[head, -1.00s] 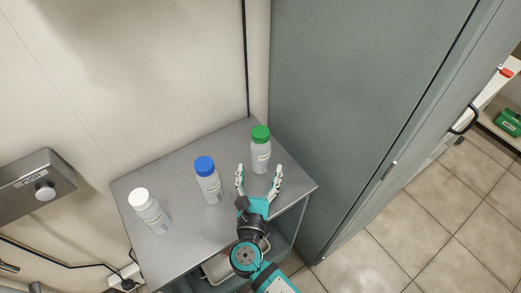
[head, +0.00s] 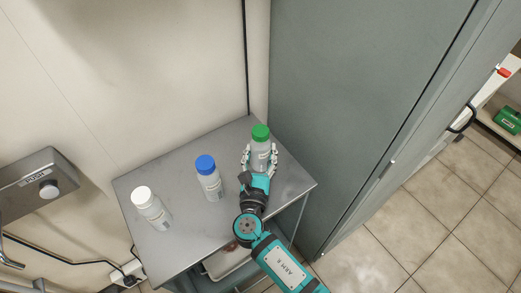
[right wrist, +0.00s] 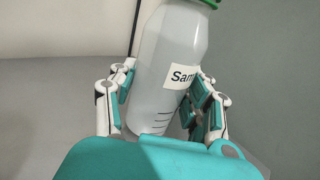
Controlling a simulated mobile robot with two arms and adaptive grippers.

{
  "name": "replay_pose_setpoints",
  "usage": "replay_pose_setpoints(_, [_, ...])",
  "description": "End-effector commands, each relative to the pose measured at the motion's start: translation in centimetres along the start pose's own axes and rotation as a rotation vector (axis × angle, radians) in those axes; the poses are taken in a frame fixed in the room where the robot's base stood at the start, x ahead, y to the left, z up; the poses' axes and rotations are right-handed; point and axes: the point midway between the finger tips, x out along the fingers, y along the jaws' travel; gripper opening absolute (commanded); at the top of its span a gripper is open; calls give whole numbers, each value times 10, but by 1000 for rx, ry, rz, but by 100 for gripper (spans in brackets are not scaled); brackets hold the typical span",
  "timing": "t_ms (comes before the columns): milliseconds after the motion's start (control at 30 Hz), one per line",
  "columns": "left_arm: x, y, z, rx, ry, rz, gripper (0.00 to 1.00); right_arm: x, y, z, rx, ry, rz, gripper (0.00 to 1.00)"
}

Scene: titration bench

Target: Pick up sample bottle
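The sample bottle (head: 260,158) is white and translucent with a green cap. It stands upright on the metal cart top near the back right. In the right wrist view the bottle (right wrist: 170,75) fills the middle, with part of a label starting "Sam" and dark graduation marks; its cap is mostly cut off. My right gripper (head: 260,157) has its fingers on both sides of the bottle's body, and the pads appear to touch it. The fingers (right wrist: 163,92) also show on both sides in the wrist view. My left gripper is not in view.
A blue-capped bottle (head: 209,182) stands left of the gripper, and a white-capped bottle (head: 151,210) stands farther left on the cart (head: 190,225). A tall grey cabinet (head: 345,100) rises close on the right. The wall is behind.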

Motion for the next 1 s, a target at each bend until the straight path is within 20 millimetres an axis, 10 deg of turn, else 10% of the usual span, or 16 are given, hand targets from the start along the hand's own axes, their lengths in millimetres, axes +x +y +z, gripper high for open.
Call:
replay_pose_setpoints(200, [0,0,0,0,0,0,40,0,0,0,0,0,0,17])
replay_pose_setpoints(833, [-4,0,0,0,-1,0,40,0,0,38,6,-2,-2,16])
replay_pose_setpoints(1000, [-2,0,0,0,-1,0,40,-29,-26,36,-2,3,-1,16])
